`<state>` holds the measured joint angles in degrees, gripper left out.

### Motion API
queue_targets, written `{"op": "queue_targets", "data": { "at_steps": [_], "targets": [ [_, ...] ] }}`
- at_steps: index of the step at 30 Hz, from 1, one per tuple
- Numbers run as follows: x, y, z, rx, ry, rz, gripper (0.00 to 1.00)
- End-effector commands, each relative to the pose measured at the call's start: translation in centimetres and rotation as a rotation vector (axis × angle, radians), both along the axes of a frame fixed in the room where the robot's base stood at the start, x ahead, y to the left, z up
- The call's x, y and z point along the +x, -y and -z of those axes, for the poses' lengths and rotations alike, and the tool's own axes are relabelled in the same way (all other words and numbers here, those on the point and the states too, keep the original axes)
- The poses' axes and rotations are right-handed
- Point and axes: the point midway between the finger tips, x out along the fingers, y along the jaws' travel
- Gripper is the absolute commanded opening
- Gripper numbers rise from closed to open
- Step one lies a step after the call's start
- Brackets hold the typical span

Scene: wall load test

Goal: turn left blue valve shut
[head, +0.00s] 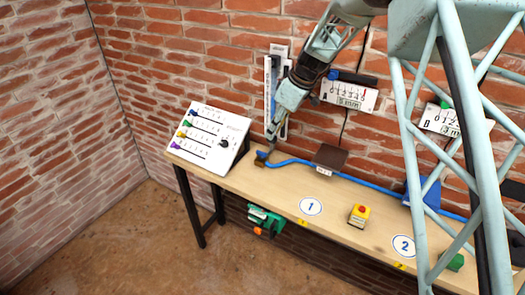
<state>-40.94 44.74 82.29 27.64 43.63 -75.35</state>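A small blue valve (261,155) with a brownish body sits on the wooden bench near its left end, beside the white sloped panel. A blue hose (295,161) runs from it to the right along the back of the bench. My gripper (271,144) points down just above the valve, slightly to its right. The fingertips are small and close together, and I cannot tell whether they touch the valve or are open or shut. The valve's exact handle angle is too small to read.
The white panel (226,126) with coloured sliders stands left of the valve. A brown box (330,156) sits behind the hose. A yellow block with a red button (359,214) stands on the bench (265,183). Gauge plate A (349,95) hangs on the brick wall. My column hides the right side.

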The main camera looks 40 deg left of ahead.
Motion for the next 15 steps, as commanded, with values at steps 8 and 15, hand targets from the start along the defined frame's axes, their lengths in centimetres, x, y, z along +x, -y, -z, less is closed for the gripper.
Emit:
{"op": "queue_targets", "data": {
  "at_steps": [8,15],
  "targets": [
    [-0.2,-1.0,2.6,-0.001,0.0,-0.001,0.22],
    [-0.4,-2.2,5.5,-0.001,0.0,-0.001,0.22]
  ]
}}
